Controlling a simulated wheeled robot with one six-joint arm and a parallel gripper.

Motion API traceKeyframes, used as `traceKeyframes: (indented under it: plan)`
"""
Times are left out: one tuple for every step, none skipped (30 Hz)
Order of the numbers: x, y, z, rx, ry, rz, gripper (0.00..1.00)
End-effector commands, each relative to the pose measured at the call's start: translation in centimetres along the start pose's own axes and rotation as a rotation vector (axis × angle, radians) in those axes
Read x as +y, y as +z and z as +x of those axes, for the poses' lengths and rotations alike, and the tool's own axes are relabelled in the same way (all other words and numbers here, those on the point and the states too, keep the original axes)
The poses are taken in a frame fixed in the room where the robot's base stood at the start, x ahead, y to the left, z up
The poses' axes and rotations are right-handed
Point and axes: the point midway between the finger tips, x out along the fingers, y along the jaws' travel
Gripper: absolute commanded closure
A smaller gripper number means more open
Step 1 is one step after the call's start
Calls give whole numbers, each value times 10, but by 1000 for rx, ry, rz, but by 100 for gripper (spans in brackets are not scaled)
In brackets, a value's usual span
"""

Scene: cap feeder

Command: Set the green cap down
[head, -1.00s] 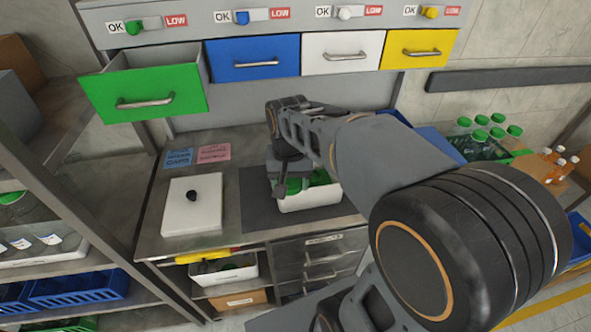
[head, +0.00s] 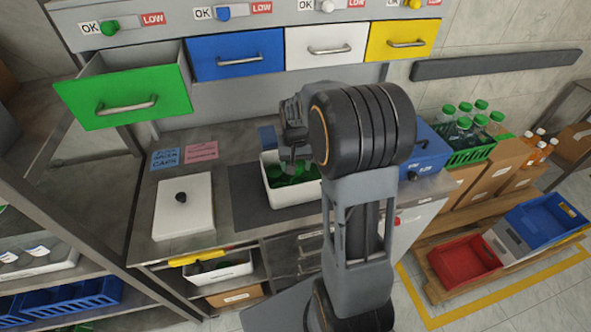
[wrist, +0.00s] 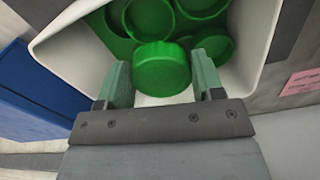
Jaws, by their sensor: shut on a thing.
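My gripper (wrist: 160,72) is shut on a green cap (wrist: 161,66), which sits between its two fingers in the wrist view. The white bin (wrist: 250,45) lies beyond and below it, with several loose green caps (wrist: 200,10) inside. In the head view my gripper (head: 289,166) is over the white bin (head: 297,194) on the worktop. The caps in the bin (head: 280,178) show there, but the held cap is not distinguishable. The green drawer (head: 130,97) stands open at the upper left.
The blue drawer (head: 238,57), white drawer (head: 325,49) and yellow drawer (head: 403,40) are shut. A white lidded box (head: 183,208) with a black knob stands left of the bin. A blue box (head: 428,150) stands right of it. Bare worktop shows around the white box.

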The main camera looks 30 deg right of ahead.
Motion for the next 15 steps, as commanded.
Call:
traceKeyframes:
  plan:
    - [1, -2, 2, -1, 0, 0, 61]
    - [2, -3, 4, -1, 0, 1, 61]
    - [3, -6, 8, -2, 0, 1, 61]
    - [2, -6, 13, -3, 0, 0, 61]
    - [2, -5, 17, -3, 1, -1, 61]
    - [2, -5, 22, -3, 0, -1, 61]
    - [2, -5, 26, -4, 1, -1, 61]
    - [2, -5, 29, -3, 1, -1, 61]
    - [2, -5, 32, -1, 0, -1, 61]
    - [2, -5, 34, -1, 0, -1, 61]
    - [2, -5, 36, -1, 0, 0, 61]
    - [2, -5, 37, 0, 0, 0, 61]
    - [2, -5, 37, 0, 0, 0, 61]
    - [2, -5, 38, 0, 0, 0, 61]
    - [2, -5, 37, 0, 0, 0, 61]
